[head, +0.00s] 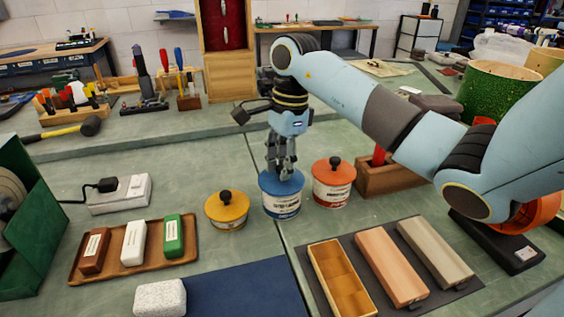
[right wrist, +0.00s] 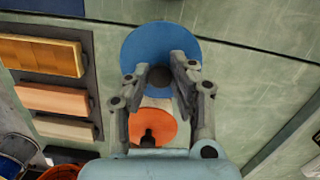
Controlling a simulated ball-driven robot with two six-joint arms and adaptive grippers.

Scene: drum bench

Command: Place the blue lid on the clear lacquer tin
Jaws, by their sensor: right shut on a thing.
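The blue lid (head: 268,184) sits level on top of the clear lacquer tin (head: 283,207), a white tin with a blue label band, in the head view. I see no clear gap between lid and tin. My right gripper (head: 284,172) points down and is shut on the lid's knob. In the right wrist view the right gripper (right wrist: 162,76) closes around the dark knob at the middle of the blue lid (right wrist: 150,45), which hides the tin below. My left gripper is not in view.
A yellow-lidded tin (head: 227,212) stands close on the left, a red-lidded tin (head: 334,185) close on the right. A wooden tray (head: 188,258) with several blocks lies front left. A dark mat (head: 315,292) with an open box and bars lies front right.

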